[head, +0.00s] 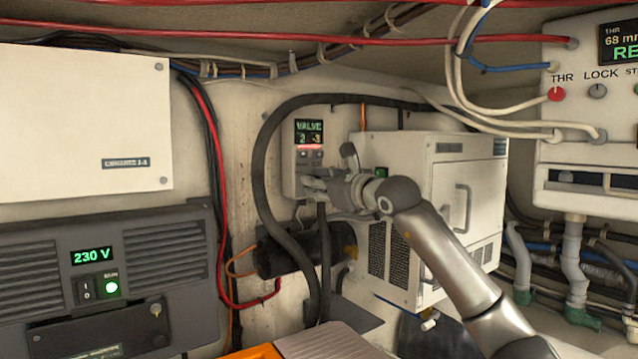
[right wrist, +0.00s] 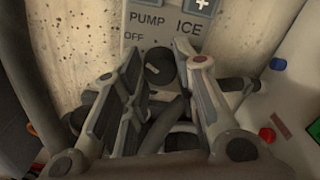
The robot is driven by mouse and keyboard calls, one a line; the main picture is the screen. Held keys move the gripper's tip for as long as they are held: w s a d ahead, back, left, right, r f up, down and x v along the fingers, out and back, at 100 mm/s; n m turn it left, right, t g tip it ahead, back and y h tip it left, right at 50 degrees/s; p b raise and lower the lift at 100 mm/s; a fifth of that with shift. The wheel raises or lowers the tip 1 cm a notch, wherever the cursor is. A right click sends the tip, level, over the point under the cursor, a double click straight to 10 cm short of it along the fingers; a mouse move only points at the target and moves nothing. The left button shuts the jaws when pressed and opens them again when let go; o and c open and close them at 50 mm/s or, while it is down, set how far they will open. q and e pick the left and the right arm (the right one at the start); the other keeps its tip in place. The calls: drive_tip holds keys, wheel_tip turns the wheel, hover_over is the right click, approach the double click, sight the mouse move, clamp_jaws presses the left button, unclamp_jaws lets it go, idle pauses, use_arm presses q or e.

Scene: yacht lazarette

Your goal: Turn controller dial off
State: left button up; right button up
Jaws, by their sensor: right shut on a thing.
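The controller (head: 309,138) is a slim pale panel on the back wall, with a lit display reading "VALVE". In the right wrist view its panel (right wrist: 147,20) shows the labels PUMP, ICE and OFF. The dark round dial (right wrist: 159,66) is below PUMP, with OFF at its upper left. My right gripper (right wrist: 159,52) has its fingers on either side of the dial and is shut on it. In the head view the right gripper (head: 308,183) is at the panel's lower part and hides the dial. The dial's exact pointer direction is hard to read. My left gripper is out of view.
A black hose (head: 262,185) loops left of the controller. A white cabinet (head: 470,185) stands close on its right. A grey 230 V unit (head: 150,240) is at the left, and a panel with THR and LOCK knobs (head: 597,91) is at the upper right.

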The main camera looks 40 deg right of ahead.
drive_tip(key=shift+n, duration=0.6)
drive_tip(key=o, duration=1)
drive_tip(key=shift+o, duration=0.2)
drive_tip(key=s+a, duration=0.1)
drive_tip(key=s, duration=1.1)
drive_tip(key=shift+a, duration=0.2)
